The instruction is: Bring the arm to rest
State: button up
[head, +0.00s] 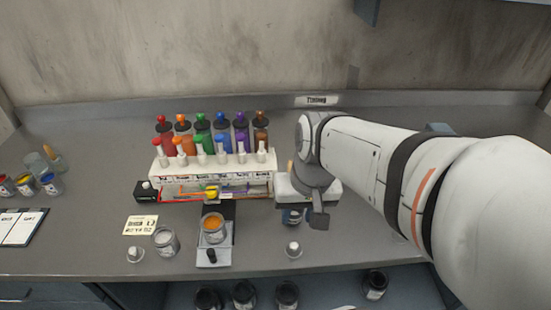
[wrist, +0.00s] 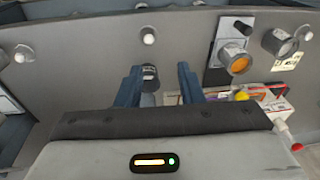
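My arm reaches in from the right in the head view, and my gripper (head: 293,216) points down over the bench, right of the bottle rack. In the wrist view my gripper (wrist: 159,78) has its two blue fingers apart. A small dark-topped container (wrist: 150,72) shows between them, nearer the left finger. I see no finger pressing on it, and its lower part is hidden. In the head view the gripper body and wrist largely cover this spot.
A white rack (head: 212,186) with several coloured bottles stands left of my gripper. A glass jar (head: 165,242) and white-knobbed pieces (head: 293,249) stand near the front edge. Bench at far left holds paint jars (head: 50,183).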

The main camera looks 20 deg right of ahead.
jog(key=shift+r+n+t+h, duration=0.4)
jog(key=shift+r+n+t, duration=0.3)
jog(key=shift+r+n, duration=0.1)
dwell(0.8)
